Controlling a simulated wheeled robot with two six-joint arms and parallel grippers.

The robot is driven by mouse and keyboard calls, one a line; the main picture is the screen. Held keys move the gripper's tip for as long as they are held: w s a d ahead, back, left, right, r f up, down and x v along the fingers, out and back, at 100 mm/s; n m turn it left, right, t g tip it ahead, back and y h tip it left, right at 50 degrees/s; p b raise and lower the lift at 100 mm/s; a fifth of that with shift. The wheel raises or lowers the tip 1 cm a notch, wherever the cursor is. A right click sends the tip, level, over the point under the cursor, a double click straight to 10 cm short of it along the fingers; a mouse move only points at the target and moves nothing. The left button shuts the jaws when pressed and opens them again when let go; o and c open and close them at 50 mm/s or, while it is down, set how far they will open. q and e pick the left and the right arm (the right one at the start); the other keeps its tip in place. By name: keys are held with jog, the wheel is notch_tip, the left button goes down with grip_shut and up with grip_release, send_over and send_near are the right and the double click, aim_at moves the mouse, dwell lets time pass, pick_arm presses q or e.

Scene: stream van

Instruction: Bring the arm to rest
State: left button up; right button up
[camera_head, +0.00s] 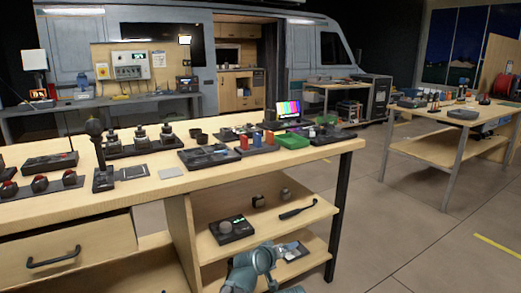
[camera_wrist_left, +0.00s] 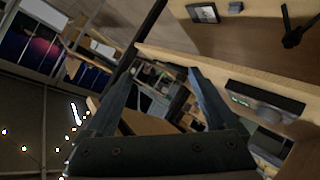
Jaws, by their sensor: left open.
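My left arm (camera_head: 255,265) reaches in at the bottom of the head view, in front of the workbench's open lower shelf. Its gripper is small and hard to make out there. In the left wrist view my left gripper (camera_wrist_left: 163,65) shows two dark fingers spread apart with nothing held between them. The black box with a round knob (camera_head: 233,228) sits on the shelf above and left of the arm; it also shows at the right of the left wrist view (camera_wrist_left: 265,105). My right gripper is not in view.
A black-handled tool (camera_head: 298,209) lies on the shelf. A second table (camera_head: 440,140) stands at the right. The floor (camera_head: 420,220) between them is clear.

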pick_arm(q)
jog(key=shift+w+a+r+n+t+p, duration=0.3)
jog(key=shift+w+a+r+n, duration=0.1)
jog(key=shift+w+a+r, duration=0.25)
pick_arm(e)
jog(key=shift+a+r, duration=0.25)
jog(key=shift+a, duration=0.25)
pick_arm(q)
jog(key=shift+s+r, duration=0.1)
